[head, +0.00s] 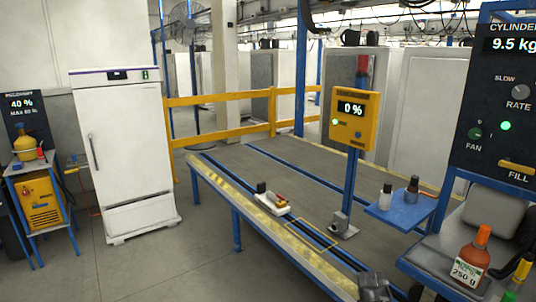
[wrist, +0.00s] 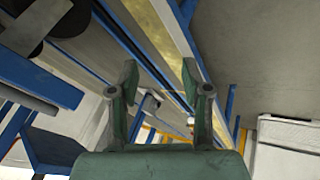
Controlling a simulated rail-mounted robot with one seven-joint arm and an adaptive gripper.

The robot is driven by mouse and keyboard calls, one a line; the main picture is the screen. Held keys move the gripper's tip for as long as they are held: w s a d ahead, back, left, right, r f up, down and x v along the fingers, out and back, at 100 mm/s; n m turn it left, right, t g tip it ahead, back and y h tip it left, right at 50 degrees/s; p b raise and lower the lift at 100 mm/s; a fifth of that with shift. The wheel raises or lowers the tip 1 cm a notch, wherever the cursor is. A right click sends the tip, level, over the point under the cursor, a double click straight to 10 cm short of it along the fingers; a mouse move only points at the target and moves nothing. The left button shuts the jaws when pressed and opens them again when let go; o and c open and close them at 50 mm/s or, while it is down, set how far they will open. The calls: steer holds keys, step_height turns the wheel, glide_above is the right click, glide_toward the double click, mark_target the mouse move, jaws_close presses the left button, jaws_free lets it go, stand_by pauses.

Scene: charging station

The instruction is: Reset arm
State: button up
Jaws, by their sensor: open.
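My gripper (wrist: 160,78) shows in the wrist view with its two dark green fingers spread apart. Nothing is between the fingertips. Behind the gap lie the long blue-edged rails and the conveyor-like table, seen at a tilt. In the head view a grey part at the bottom edge may be the end of my arm, but I cannot tell. The rest of my arm is hidden or out of view.
The long table (head: 325,276) has a small white device (head: 272,204) on its near side. A yellow display box reading 0 % (head: 352,118) stands on a blue post. A blue shelf (head: 400,211) holds two bottles. An orange bottle (head: 471,262) stands at lower right. A white cabinet (head: 120,140) stands left.

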steer(key=s+a+f+m+g+y, duration=0.1)
steer(key=s+a+f+g+y, duration=0.15)
steer(key=s+a+f, duration=0.65)
steer(key=s+a+f+m+g+y, duration=0.1)
steer(key=s+a+f+g, duration=0.2)
steer(key=s+a+f, duration=0.6)
steer(key=s+f+g, duration=0.3)
steer(key=s+f, duration=0.3)
steer(key=s, duration=0.7)
steer(key=s+a+f+g+p, duration=0.1)
steer(key=s+f+g, duration=0.2)
steer(key=s+f, duration=0.4)
steer(key=s, duration=0.7)
steer(key=shift+g, duration=0.35)
